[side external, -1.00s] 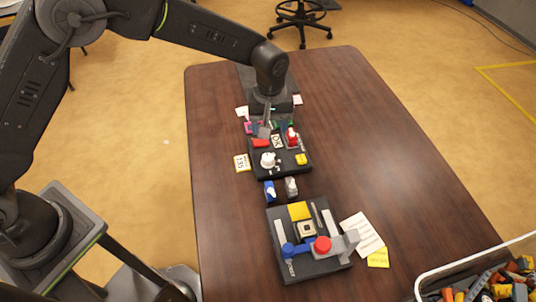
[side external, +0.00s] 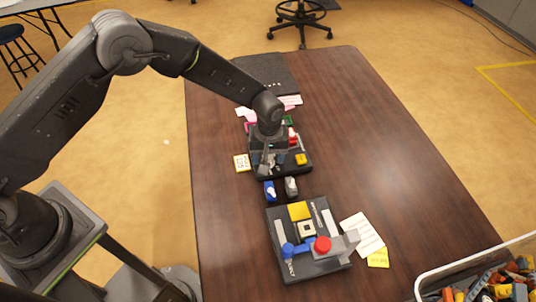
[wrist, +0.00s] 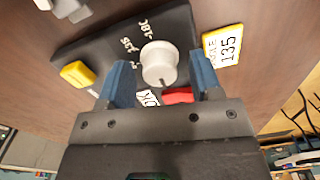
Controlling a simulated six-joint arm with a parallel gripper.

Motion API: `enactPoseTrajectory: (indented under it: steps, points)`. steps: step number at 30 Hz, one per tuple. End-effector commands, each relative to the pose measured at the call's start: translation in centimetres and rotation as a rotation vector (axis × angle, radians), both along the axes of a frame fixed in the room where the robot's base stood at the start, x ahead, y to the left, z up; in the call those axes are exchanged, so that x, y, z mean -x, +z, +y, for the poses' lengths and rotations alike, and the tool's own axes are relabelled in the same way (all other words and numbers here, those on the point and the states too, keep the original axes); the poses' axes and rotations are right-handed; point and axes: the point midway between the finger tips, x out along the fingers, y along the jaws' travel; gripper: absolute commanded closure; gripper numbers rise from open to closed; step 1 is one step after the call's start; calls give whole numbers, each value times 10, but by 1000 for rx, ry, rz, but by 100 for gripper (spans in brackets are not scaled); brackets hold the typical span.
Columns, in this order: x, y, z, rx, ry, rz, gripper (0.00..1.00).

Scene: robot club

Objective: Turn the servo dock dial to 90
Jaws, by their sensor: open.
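The servo dock (side external: 301,172) is a black panel on the table. Its dial is a round white knob (wrist: 160,62), with a small dark mark near its lower edge. White angle markings (wrist: 127,45) curve beside the knob; one looks like 180, and the others are hard to read. My gripper (wrist: 159,68) is open, with blue fingertips on either side of the dial. I cannot tell whether they touch it. In the side view my gripper (side external: 267,166) is down over the dock and mostly hides the dial.
A yellow-edged card reading 135 (wrist: 223,47) lies beside the dock. The dock also carries a yellow block (wrist: 77,74) and a red part (wrist: 178,96). A second black fixture with a red button (side external: 322,244) stands nearer.

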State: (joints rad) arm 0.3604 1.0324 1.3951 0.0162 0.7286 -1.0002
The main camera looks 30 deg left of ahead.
Motion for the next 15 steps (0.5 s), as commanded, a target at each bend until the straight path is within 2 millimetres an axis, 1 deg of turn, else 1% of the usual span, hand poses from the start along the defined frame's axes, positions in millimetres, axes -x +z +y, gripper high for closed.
enactPoseTrajectory:
  steps: [1,2,15]
  points:
    - [0,0,0,0,0,0,41]
    - [0,0,0,0,0,0,44]
    - [0,1,0,0,0,0,86]
